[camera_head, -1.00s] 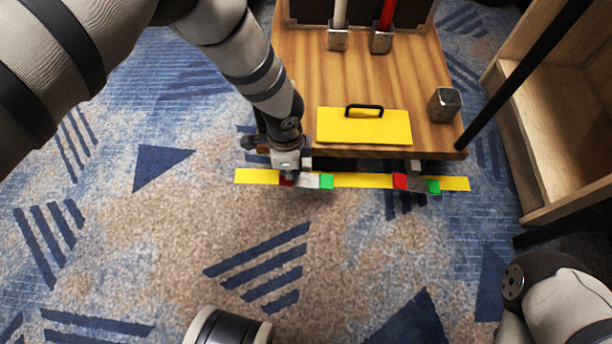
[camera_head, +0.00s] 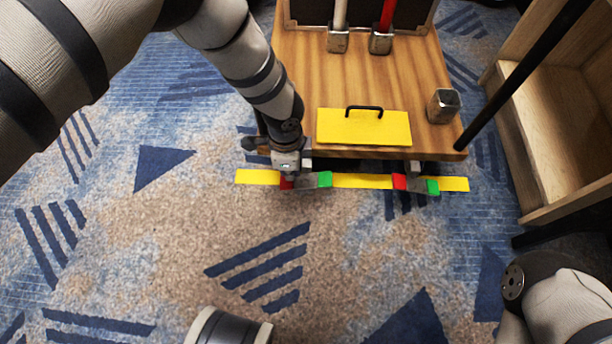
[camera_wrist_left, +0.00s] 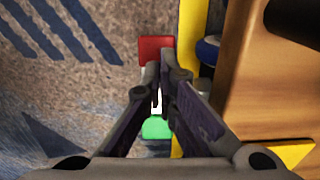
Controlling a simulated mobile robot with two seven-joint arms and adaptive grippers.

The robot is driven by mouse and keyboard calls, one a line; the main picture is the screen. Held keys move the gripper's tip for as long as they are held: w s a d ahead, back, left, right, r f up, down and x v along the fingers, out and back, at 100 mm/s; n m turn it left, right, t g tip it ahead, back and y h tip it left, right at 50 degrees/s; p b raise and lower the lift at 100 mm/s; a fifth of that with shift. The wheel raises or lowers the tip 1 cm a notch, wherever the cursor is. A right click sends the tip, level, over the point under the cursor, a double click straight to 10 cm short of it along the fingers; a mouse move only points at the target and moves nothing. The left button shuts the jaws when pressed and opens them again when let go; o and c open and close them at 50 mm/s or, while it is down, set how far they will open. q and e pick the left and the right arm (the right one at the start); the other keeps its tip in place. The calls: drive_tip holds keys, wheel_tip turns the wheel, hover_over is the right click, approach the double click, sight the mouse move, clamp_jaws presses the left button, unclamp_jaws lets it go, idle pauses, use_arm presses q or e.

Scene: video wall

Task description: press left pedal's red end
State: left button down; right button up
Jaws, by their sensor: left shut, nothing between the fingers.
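The left pedal has a red end (camera_head: 287,183) on its left, a grey middle and a green end (camera_head: 325,179) on its right. My left gripper (camera_head: 289,174) is shut and empty, pointing down at the red end and partly covering it in the head view. The pedal looks tilted, green end up. In the left wrist view the red end (camera_wrist_left: 156,47) shows just beyond the closed fingertips (camera_wrist_left: 163,78). The green end (camera_wrist_left: 157,128) shows between the finger links. Contact with the red end is likely but partly hidden. My right gripper is out of view.
A right pedal with a red end (camera_head: 400,182) and green end (camera_head: 433,187) sits along the same yellow strip (camera_head: 360,181). Behind are a wooden board (camera_head: 300,75), a yellow panel (camera_head: 345,128) with a black handle and a metal cup (camera_head: 444,106). Open carpet lies in front.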

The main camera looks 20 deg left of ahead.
use_arm(q)
wheel_tip(320, 180, up, 6)
drive_tip(key=p, duration=0.3)
drive_tip(key=shift+p, duration=0.35)
